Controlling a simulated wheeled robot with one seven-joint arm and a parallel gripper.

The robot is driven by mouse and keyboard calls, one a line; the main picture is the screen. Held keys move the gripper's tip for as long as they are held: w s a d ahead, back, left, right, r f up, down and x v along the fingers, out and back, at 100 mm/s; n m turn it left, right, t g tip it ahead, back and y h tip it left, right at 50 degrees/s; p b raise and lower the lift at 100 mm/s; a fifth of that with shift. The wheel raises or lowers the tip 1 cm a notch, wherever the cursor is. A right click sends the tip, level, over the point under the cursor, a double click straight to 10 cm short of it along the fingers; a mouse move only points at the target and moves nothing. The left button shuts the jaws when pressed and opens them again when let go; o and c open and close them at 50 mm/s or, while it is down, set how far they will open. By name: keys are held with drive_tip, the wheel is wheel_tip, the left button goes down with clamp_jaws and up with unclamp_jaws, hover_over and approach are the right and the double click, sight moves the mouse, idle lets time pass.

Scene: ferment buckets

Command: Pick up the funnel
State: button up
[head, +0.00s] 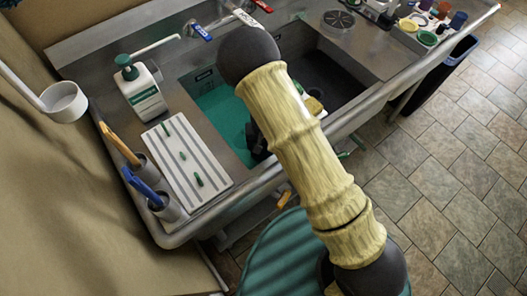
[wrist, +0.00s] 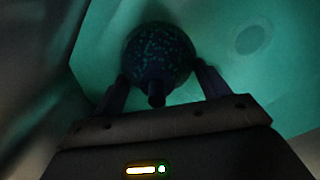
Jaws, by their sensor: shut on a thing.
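The funnel (wrist: 158,55) shows in the wrist view as a dark, round, speckled thing with a short stub toward the camera. My gripper (wrist: 161,80) has one finger on each side of it and is shut on it. Teal surfaces surround them, matching the teal-filled left sink basin (head: 219,112) in the head view. In the head view my arm hides the funnel and most of my gripper. The wrist view is dark, so whether the funnel touches the basin floor cannot be told.
A white ribbed tray (head: 164,143) lies left of the basin, beside a soap bottle (head: 141,92) and two holders with a wooden-handled (head: 119,143) and a blue-handled tool (head: 144,188). The dark right basin (head: 325,77) is beyond my arm. Small cups stand far right.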

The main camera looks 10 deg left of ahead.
wheel_tip(320, 180, up, 9)
drive_tip(key=shift+f, duration=0.15)
drive_tip(key=shift+s+r, duration=0.15)
drive_tip(key=shift+r, duration=0.15)
